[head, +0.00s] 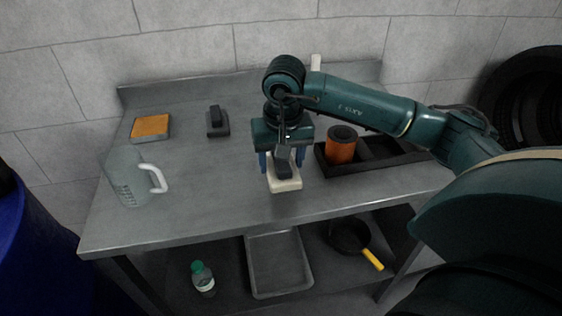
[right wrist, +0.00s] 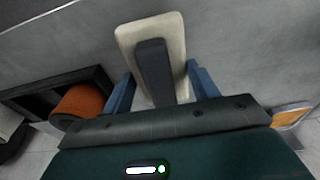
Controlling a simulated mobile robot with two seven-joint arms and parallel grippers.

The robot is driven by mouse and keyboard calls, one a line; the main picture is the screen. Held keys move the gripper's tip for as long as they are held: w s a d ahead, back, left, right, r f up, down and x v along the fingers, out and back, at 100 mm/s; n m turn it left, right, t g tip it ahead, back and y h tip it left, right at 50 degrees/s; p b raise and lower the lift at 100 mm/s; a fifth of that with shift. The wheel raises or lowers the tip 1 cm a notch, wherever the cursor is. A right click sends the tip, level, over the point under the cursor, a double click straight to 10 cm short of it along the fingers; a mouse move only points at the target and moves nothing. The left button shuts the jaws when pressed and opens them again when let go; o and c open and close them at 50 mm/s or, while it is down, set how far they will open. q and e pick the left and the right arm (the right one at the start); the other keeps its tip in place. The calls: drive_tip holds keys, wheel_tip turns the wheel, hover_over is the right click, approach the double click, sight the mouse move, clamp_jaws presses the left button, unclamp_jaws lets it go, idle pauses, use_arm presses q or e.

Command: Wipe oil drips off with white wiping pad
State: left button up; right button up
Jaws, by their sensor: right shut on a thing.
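The white wiping pad (head: 287,186) is a pale block with a dark upright handle (head: 284,163), near the front middle of the steel table. It also shows in the right wrist view (right wrist: 150,28). My right gripper (head: 281,165) is above the pad, pointing down, with its blue fingers on either side of the handle, shut on it. Whether the pad touches the tabletop or hovers just over it, I cannot tell. I see no distinct oil drips on the table; any under the pad or arm are hidden. My left gripper is not in view.
The steel table (head: 210,185) also holds a clear jug (head: 127,180), an orange-topped block (head: 151,126), a dark handled block (head: 217,124), and a black divided tray (head: 345,169) with an orange cylinder (head: 341,150). Free tabletop lies left of the pad. A wall stands behind.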

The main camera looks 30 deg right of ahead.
wheel_tip(320, 180, up, 3)
drive_tip(key=shift+r+p, duration=0.15)
drive_tip(key=shift+p, duration=0.7)
drive_tip(key=shift+r, duration=0.2)
